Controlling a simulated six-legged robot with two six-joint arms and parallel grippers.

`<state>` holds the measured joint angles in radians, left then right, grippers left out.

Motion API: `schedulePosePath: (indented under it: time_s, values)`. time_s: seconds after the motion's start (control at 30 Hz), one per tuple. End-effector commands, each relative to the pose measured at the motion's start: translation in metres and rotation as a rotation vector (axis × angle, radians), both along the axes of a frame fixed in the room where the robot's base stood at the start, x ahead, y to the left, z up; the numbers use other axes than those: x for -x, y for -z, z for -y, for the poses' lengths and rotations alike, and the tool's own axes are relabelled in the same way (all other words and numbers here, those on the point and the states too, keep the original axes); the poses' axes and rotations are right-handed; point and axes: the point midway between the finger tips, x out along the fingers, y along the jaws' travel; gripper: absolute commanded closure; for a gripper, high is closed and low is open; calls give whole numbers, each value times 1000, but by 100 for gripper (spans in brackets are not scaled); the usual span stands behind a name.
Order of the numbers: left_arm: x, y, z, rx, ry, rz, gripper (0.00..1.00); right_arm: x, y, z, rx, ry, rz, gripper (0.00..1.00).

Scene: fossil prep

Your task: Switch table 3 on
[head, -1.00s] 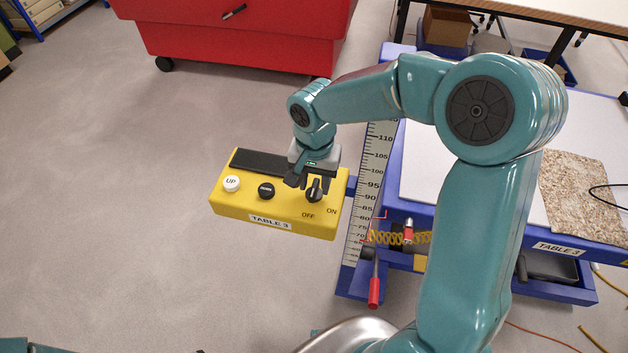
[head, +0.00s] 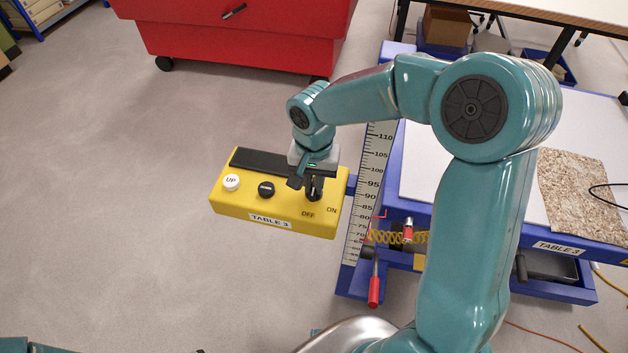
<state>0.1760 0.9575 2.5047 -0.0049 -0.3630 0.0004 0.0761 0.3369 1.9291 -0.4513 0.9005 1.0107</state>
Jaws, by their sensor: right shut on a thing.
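The yellow control box (head: 290,228) labelled TABLE 3 is at the middle of the head view, beside the blue lift table (head: 420,213). Its top carries a white UP button (head: 231,182), a black button (head: 266,189) and a black rotary switch (head: 314,194) with OFF and ON printed below it. My right gripper (head: 309,186) points down at the switch and is shut on its knob. The fingers partly hide the knob, so I cannot tell exactly where it points. My left gripper is out of view.
A height scale (head: 372,180) stands right of the box. A red-handled lever (head: 374,290) is near the table's lower left corner. A red cabinet (head: 235,40) stands behind. A rough slab (head: 580,195) lies on the table top. The floor to the left is clear.

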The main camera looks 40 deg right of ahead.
Motion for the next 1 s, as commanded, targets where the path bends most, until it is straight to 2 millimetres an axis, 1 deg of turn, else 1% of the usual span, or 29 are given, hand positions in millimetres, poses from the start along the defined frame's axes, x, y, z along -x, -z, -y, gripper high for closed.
schedulePosePath:
  time_s: [0.17, 0.5, 0.8, 1.0]
  values:
    - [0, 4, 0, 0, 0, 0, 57, -1, 0, 0, 0, -112, 3, 100]
    - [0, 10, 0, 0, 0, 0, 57, -1, -1, 0, 1, -427, 3, 100]
    - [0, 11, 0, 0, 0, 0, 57, -1, -1, 0, 2, -696, 4, 100]
    - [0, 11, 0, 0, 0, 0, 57, -1, -1, 0, 1, -838, 4, 100]
